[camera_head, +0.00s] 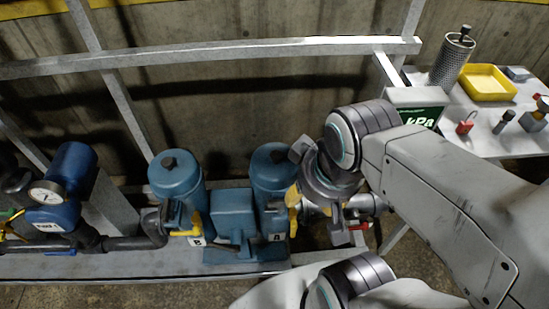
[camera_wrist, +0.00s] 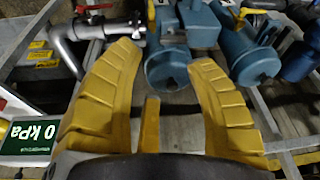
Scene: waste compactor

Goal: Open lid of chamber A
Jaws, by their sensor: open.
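Chamber A (camera_head: 270,178) is a blue upright cylinder with a rounded lid (camera_head: 262,156), its label A low at its right. In the wrist view the fingers (camera_wrist: 165,58) are spread wide. Chamber A (camera_wrist: 166,72) shows beyond and between them, its lid end facing me. Nothing is held, and I cannot tell whether the fingers touch the chamber. The lid looks closed.
Chamber B (camera_head: 176,180), a matching blue cylinder with a yellow handle, stands to the left. A blue block (camera_head: 233,212) sits between the chambers. A gauge (camera_head: 47,193) is far left. A kPa display (camera_wrist: 35,138) reads 0. A grey rail (camera_head: 220,52) runs behind.

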